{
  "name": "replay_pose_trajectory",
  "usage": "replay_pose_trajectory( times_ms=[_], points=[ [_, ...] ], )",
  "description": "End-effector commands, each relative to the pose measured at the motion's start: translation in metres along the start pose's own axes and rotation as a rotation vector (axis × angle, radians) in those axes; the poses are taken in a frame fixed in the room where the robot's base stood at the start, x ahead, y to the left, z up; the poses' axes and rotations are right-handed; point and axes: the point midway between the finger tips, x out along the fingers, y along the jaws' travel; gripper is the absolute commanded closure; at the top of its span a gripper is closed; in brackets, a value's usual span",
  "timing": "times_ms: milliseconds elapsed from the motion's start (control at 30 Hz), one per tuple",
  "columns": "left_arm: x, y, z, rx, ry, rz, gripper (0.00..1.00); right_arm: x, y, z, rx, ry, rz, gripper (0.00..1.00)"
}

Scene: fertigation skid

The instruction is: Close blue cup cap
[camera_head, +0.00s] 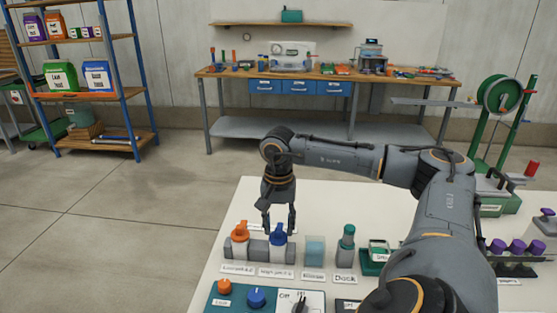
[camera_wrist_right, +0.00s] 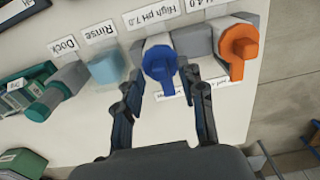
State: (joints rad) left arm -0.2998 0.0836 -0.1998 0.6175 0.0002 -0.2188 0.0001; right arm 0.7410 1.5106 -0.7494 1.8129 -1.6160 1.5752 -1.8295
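The blue cup cap (camera_head: 278,234) sits on the cup labelled "High pH 7.0" in the grey block on the white table. In the right wrist view the blue cap (camera_wrist_right: 160,66) has a lever pointing toward my gripper. My right gripper (camera_head: 278,222) is directly above the blue cap, pointing down, and its fingers are open around the cap's sides. The fingers (camera_wrist_right: 163,110) show apart in the wrist view; contact with the cap cannot be told. My left gripper is not in view.
An orange cap (camera_head: 240,232) stands close to the left in the same block. A pale blue rinse cup (camera_head: 314,251) and a green probe in the dock (camera_head: 346,246) stand to the right. In front are an orange knob (camera_head: 224,286), a blue knob (camera_head: 256,297) and a switch (camera_head: 300,302).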

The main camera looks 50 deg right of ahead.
Motion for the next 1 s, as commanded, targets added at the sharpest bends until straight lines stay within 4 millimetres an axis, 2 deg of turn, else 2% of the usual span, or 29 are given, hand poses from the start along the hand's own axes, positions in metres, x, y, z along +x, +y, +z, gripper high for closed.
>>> replay_pose_trajectory(
  times_ms=[167, 400, 600, 800, 1000],
  points=[
    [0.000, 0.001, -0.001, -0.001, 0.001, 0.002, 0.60, -0.021, -0.001, -0.001, 0.001, 0.003, -0.005, 0.60],
    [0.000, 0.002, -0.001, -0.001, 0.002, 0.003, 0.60, -0.072, -0.002, -0.001, 0.000, 0.002, -0.008, 0.60],
    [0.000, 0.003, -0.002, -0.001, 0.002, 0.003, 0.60, -0.106, -0.002, 0.000, -0.001, 0.001, -0.006, 0.60],
    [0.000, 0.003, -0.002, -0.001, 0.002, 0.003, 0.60, -0.119, 0.000, 0.000, 0.000, 0.000, -0.002, 0.60],
    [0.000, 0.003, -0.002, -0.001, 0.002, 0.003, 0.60, -0.119, 0.000, 0.000, 0.000, 0.000, -0.001, 0.60]
  ],
)
